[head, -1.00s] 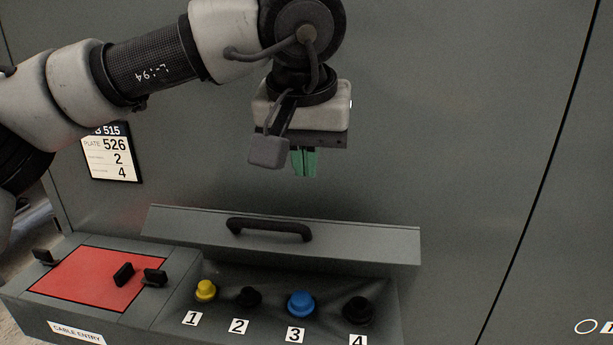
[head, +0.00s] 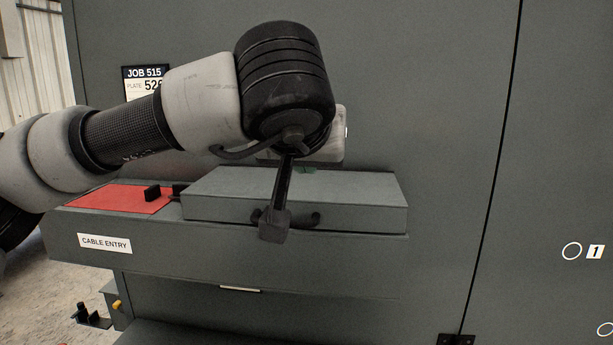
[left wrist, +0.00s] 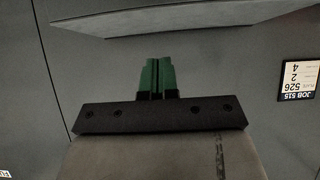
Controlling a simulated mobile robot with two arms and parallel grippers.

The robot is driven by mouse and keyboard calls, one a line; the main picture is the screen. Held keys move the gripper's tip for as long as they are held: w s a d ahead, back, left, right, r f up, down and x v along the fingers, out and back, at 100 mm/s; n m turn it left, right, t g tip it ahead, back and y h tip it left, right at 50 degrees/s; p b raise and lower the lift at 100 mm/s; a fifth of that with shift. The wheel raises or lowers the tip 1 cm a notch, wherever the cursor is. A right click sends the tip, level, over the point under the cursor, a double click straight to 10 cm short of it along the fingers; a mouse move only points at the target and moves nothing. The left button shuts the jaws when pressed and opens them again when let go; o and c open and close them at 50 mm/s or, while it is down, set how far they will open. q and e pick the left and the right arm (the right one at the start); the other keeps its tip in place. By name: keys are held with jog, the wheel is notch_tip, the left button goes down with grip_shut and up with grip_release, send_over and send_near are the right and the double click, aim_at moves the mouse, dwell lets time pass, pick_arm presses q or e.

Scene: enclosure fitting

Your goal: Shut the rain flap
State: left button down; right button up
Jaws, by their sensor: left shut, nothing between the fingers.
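The grey rain flap (head: 365,190) is lowered over the row of numbered connectors, which it hides. Its front lower edge lies along the front of the ledge, with no clear gap seen. My left gripper (head: 308,169) is just above and behind the flap's top, mostly hidden by my wrist. In the left wrist view its green fingers (left wrist: 157,76) are together and empty, with a grey panel edge (left wrist: 180,20) beyond them. My right gripper is not seen.
A red plate (head: 122,198) with black knobs lies left of the flap, above the cable entry label (head: 105,243). A job label (head: 145,82) is on the wall, partly behind my arm.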

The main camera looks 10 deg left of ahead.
aim_at(308, 223)
pick_arm(q)
jog(key=shift+s+f+t+b, duration=0.2)
jog(key=shift+f+t+b, duration=0.35)
jog(key=shift+f+b, duration=1.1)
jog(key=shift+s+f+t+b, duration=0.2)
jog(key=shift+f+t+b, duration=0.3)
jog(key=shift+f+b, duration=1.1)
jog(key=shift+s+f+t+b, duration=0.2)
jog(key=shift+f+t+b, duration=0.35)
jog(key=shift+f+b, duration=1.1)
jog(key=shift+r+b, duration=0.45)
jog(key=shift+b, duration=0.05)
